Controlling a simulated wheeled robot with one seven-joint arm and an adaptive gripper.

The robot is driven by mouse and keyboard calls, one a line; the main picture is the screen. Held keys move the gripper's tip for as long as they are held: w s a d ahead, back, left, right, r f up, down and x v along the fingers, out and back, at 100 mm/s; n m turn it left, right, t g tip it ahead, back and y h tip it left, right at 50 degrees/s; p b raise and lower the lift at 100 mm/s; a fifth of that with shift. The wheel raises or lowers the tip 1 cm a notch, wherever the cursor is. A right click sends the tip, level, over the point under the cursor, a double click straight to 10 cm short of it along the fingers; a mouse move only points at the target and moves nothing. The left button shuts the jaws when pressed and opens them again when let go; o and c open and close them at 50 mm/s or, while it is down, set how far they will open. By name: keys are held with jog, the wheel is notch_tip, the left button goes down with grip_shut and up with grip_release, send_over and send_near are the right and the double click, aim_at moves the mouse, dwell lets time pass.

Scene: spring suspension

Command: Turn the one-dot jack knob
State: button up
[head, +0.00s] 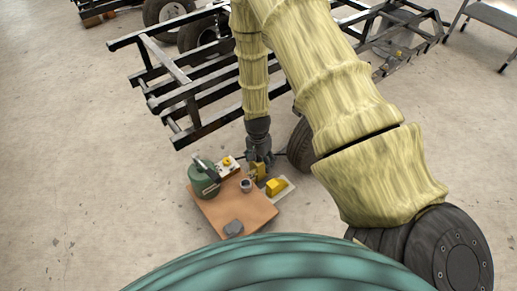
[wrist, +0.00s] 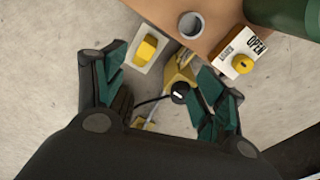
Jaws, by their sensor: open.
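A yellow jack (wrist: 180,68) stands on the floor beside the board, with a black round knob (wrist: 179,92) on it that bears a small white mark. I cannot make out whether the mark is one dot. The jack also shows in the head view (head: 258,171), partly behind my gripper (head: 259,157). In the wrist view my gripper (wrist: 160,72) is open, its green-padded fingers spread wide. The knob lies between the fingers, closer to the right one, and nothing is held. A dark rod runs left from the knob.
An orange-brown board (head: 250,211) carries a green canister (head: 203,182), a grey cup (head: 246,186), a white box (wrist: 238,57) marked OPEN with a yellow knob, and a grey lump (head: 233,228). A yellow block (head: 275,187) sits on a white plate beside it. A black frame (head: 180,85) stands behind.

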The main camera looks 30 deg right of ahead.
jog(key=w+d+f+m+b, duration=0.1)
jog(key=w+d+m+b, duration=0.1)
jog(key=w+b, duration=0.1)
jog(key=w+d+f+m+b, duration=0.1)
jog(key=w+d+m+b, duration=0.1)
jog(key=w+b, duration=0.2)
jog(key=w+d+f+m+b, duration=0.1)
jog(key=w+d+f+b, duration=0.1)
jog(key=w+b, duration=0.1)
jog(key=shift+w+d+f+m+y+b, duration=0.1)
jog(key=shift+w+d+m+y+b, duration=0.15)
jog(key=shift+w+m+b, duration=0.2)
jog(key=shift+w+d+m+b, duration=0.3)
jog(key=shift+w+m+b, duration=0.05)
jog(key=shift+w+b, duration=0.1)
notch_tip(320, 180, down, 10)
jog(key=b, duration=0.5)
jog(key=shift+f, duration=0.2)
jog(key=c, duration=1)
